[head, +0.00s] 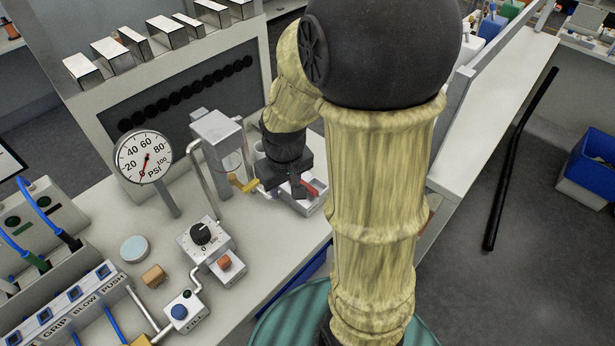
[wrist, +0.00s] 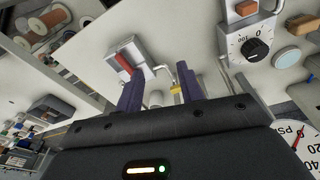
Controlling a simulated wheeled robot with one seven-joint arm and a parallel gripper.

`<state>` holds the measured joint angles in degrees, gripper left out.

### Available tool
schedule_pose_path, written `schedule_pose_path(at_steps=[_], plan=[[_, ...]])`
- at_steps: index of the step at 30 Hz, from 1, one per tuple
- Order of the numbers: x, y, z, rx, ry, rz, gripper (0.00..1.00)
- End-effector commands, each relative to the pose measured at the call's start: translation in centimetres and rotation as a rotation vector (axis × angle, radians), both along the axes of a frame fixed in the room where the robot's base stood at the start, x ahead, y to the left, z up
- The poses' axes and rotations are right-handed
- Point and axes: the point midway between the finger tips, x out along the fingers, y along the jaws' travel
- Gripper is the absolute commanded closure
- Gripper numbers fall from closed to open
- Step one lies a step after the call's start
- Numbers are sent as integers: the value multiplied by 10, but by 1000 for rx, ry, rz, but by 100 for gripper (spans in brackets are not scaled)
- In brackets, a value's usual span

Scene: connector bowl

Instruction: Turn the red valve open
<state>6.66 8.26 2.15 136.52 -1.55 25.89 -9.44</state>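The red valve handle (head: 309,188) lies along a pale grey block on the bench, right beside my gripper in the head view. In the wrist view the red handle (wrist: 124,62) sits on its white block, just beyond the left fingertip. My gripper (wrist: 159,77) is open and empty, with a clear gap between its two dark fingers. In the head view my gripper (head: 288,186) points down at the valve block, and my wrist partly hides it. I cannot tell whether a finger touches the handle.
A yellow lever (head: 243,183) and a grey dispenser (head: 217,130) with a bent pipe stand left of the valve. A pressure gauge (head: 143,157), a dial box (head: 203,236) and a FILL button box (head: 183,312) stand farther left. The bench edge is close on the right.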

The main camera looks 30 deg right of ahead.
Motion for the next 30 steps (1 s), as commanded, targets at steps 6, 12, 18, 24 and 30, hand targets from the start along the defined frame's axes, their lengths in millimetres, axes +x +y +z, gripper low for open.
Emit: schedule_pose_path(at_steps=[6, 12, 18, 24, 30], plan=[[62, -61, 28, -13, 107, 140, 62], [87, -99, 29, -1, 158, 227, 62], [89, -103, 26, 0, 165, 242, 62], [89, -103, 25, 0, 165, 240, 62], [88, -102, 12, 1, 167, 240, 62]])
